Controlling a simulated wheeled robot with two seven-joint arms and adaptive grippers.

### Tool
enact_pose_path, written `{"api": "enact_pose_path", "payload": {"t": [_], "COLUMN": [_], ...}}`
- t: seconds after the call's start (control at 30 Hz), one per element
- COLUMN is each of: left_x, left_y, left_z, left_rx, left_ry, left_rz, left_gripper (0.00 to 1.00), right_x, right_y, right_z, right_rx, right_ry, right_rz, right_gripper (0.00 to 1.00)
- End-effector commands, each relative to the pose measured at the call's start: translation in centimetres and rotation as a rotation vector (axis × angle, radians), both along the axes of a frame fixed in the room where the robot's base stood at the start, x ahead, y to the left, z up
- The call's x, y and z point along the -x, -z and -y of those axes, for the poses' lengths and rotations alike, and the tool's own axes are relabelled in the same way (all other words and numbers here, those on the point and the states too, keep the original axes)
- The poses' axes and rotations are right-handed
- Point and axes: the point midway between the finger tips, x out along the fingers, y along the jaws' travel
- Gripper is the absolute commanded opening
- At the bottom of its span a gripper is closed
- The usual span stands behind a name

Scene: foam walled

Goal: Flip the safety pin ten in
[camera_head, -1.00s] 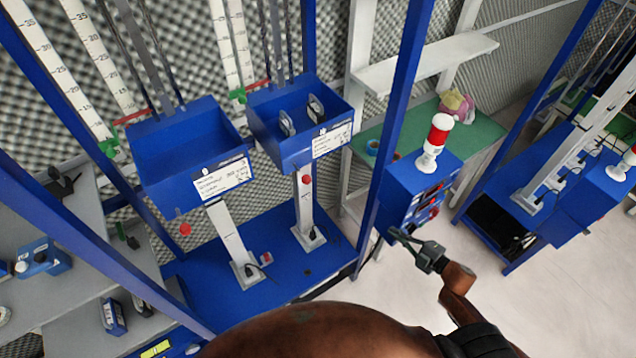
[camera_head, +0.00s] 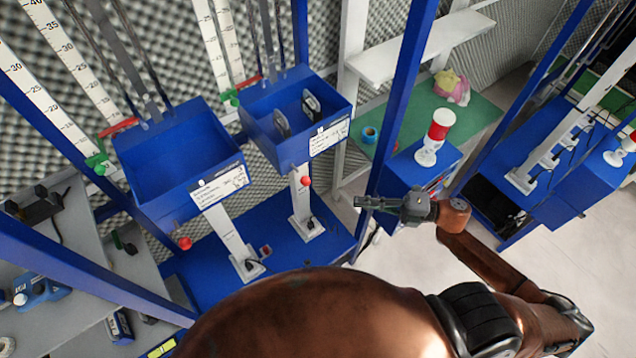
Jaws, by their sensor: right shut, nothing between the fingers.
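My right gripper (camera_head: 358,202) is shut and empty. It points left, in front of the blue upright post, and it hides part of the blue control box (camera_head: 410,172) with a red and white lamp (camera_head: 434,138) on top. No part can be told for sure as safety pin ten. Two red knobs show at the rig: one under the left blue bin (camera_head: 150,190), the left knob (camera_head: 185,243), and one under the right blue bin (camera_head: 268,140), the right knob (camera_head: 306,181). The gripper is apart from both in the picture. My left gripper is not in view.
The blue post (camera_head: 405,85) stands between the bins and the control box. A green table (camera_head: 470,120) with a blue roll (camera_head: 369,134) is behind. Grey shelves (camera_head: 40,260) with tools are at left. White floor is open at lower right.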

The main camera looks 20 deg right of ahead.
Motion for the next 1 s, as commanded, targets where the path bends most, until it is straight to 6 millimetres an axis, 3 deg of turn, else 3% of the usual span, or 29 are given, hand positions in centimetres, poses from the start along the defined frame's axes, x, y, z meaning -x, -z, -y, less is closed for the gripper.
{"api": "enact_pose_path", "payload": {"t": [0.27,0.77,1.0], "left_x": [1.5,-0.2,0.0], "left_y": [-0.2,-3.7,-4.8], "left_z": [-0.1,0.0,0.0], "left_rx": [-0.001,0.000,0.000], "left_ry": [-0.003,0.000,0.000], "left_rz": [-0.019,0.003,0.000], "left_gripper": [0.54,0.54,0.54], "right_x": [-0.4,-5.0,-8.0], "right_y": [-0.1,-0.4,-0.2], "right_z": [-0.5,-8.6,-9.5], "right_rx": [-0.002,-0.003,-0.001], "right_ry": [0.002,0.002,0.004], "right_rz": [0.001,0.001,-0.002], "right_gripper": [0.00,0.00,0.00]}}
